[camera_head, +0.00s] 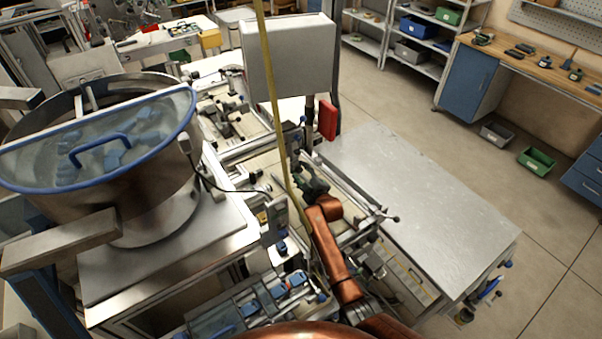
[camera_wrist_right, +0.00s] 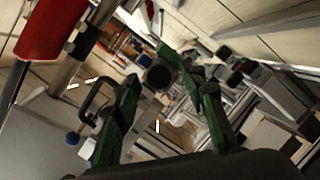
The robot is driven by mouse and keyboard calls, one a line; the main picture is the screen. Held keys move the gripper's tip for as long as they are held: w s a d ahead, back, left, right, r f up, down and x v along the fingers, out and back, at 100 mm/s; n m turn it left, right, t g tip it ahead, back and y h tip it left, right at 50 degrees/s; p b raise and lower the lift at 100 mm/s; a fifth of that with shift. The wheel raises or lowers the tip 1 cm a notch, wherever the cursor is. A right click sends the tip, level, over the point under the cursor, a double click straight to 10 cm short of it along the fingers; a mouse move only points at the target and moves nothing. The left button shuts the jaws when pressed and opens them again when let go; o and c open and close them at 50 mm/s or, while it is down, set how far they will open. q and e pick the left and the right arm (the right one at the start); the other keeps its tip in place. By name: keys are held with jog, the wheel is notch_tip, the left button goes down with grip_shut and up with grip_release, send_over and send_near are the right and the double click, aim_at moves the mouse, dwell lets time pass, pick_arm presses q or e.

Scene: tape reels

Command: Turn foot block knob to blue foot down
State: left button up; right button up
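My right gripper (camera_head: 312,185) is over the machine in the middle of the head view, at the end of my copper-coloured arm. In the right wrist view its two green fingers (camera_wrist_right: 164,72) stand apart. A dark round knob (camera_wrist_right: 160,76) shows between the fingertips, at the end of a pale bar. I cannot tell whether the fingers touch it, or for certain that it is the foot block knob. In the head view the gripper covers this spot. No blue foot can be made out. My left gripper is not in view.
A red part (camera_head: 328,120) on a post stands just behind the gripper; it looks large in the wrist view (camera_wrist_right: 52,28). A grey box (camera_head: 289,58) is above. A steel bowl feeder (camera_head: 150,205) is at left. A bare metal table (camera_head: 425,210) lies at right.

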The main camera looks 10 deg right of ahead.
jog(key=shift+c, duration=0.6)
grip_shut()
